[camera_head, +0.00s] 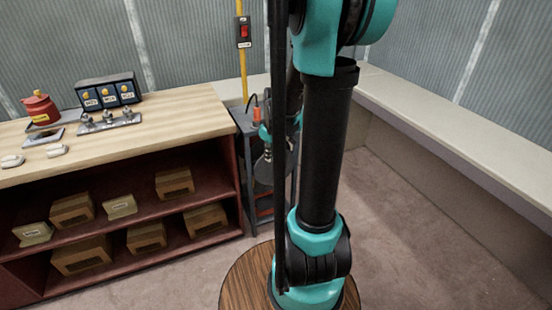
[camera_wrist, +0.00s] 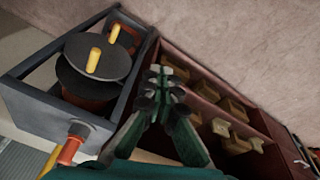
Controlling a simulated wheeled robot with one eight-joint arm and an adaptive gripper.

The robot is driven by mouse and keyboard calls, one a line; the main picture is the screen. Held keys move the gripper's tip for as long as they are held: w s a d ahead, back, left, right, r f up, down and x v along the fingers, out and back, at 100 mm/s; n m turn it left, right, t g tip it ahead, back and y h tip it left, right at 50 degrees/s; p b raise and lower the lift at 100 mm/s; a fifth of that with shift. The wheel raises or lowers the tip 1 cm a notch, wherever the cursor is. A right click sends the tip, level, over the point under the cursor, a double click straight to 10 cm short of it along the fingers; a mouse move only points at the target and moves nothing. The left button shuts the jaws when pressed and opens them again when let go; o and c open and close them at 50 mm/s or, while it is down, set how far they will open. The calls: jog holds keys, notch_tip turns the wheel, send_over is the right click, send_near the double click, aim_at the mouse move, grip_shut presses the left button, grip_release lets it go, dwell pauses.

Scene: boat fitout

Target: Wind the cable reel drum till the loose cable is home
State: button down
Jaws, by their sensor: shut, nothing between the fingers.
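The cable reel drum (camera_wrist: 88,65) shows in the wrist view at upper left, with dark round flanges, a reddish-brown core and a yellow crank handle (camera_wrist: 93,61) standing on its face. It sits in a grey open frame (camera_wrist: 40,108). In the head view the frame (camera_head: 249,126) stands between the bench and the corner, and my arm hides much of the drum (camera_head: 266,171). My gripper (camera_wrist: 166,78) is shut and empty, to the right of the drum in the wrist view and apart from the handle. I cannot clearly make out the loose cable's length.
An orange fitting (camera_head: 257,115) with a thin black lead is on the frame's top. A wooden bench (camera_head: 150,105) with shelves of boxes (camera_head: 72,210) stands at left. A yellow pole (camera_head: 242,62) carries a red switch (camera_head: 243,31). The floor (camera_head: 430,240) at right is clear.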

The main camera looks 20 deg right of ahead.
jog(key=s+a+m, duration=0.2)
jog(key=s+a, duration=0.1)
jog(key=s, duration=0.4)
jog(key=n+g, duration=0.3)
jog(key=n, duration=1.3)
send_over(276, 157)
jog(key=s+a, duration=0.4)
notch_tip(276, 157, down, 5)
jog(key=shift+y, duration=0.4)
jog(key=d+f, duration=0.1)
jog(key=f, duration=0.2)
jog(key=d+f, duration=0.1)
jog(key=f, duration=0.7)
jog(key=shift+w+d, duration=0.35)
jog(key=shift+d, duration=0.05)
jog(key=shift+d, duration=0.1)
